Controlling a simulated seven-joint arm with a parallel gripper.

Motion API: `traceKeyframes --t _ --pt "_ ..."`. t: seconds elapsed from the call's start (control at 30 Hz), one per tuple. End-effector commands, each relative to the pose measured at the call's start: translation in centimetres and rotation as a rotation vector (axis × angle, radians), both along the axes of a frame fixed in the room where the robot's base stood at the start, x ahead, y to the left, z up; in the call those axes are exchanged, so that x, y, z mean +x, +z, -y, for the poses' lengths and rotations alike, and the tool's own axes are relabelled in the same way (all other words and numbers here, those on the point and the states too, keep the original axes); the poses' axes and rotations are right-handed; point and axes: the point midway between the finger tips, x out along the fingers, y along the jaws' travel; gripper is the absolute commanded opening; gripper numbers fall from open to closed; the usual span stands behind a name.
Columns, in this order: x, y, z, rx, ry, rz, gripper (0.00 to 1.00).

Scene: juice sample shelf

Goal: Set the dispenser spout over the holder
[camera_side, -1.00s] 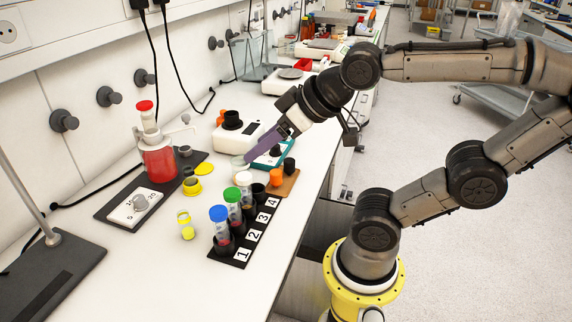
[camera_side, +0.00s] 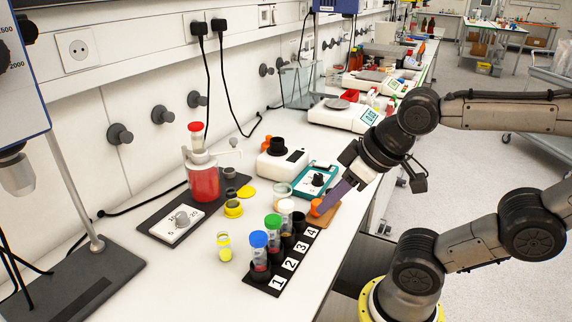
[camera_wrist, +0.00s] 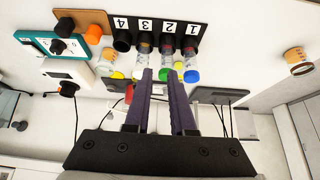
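The dispenser is a bottle of red liquid (camera_side: 204,183) with a white head and a red cap, standing upright on a black base plate. Its spout (camera_side: 226,148) reaches to the right. A small dark cup-like holder (camera_side: 229,173) sits on the plate beside the bottle, below the spout tip in the picture; I cannot tell if they line up in depth. My gripper (camera_side: 326,209) has purple fingers pointing down-left, near an orange cap (camera_side: 316,206), well right of the dispenser. In the wrist view the fingers (camera_wrist: 162,72) are apart with nothing held. Only a red bit of the dispenser (camera_wrist: 129,93) shows there.
A numbered rack (camera_side: 282,264) with capped tubes stands in front. The wall is behind.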

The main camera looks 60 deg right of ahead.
Motion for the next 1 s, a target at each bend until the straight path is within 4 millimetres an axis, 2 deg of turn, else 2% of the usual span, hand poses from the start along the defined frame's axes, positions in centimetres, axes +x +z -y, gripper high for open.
traceKeyframes --t 0.03,0.1,0.17,0.27,0.4,0.6,0.7,0.8,0.9,1.0 --pt "-0.3 0.0 0.0 0.000 0.001 -0.014 0.12" --pt "0.2 1.7 0.0 -0.001 0.002 0.005 0.00" --pt "1.0 3.7 0.0 -0.002 0.003 0.023 0.00" --pt "3.4 7.5 0.2 -0.002 -0.007 0.033 0.00" --pt "8.0 12.5 1.1 -0.004 -0.036 0.026 0.00" --pt "15.6 17.1 3.3 -0.004 -0.090 -0.003 0.00" --pt "19.6 18.2 4.9 -0.002 -0.119 -0.021 0.00" --pt "23.5 18.3 6.7 0.000 -0.150 -0.043 0.00" --pt "27.3 17.6 8.8 0.003 -0.181 -0.069 0.00" --pt "30.7 16.1 11.1 0.007 -0.212 -0.095 0.00"
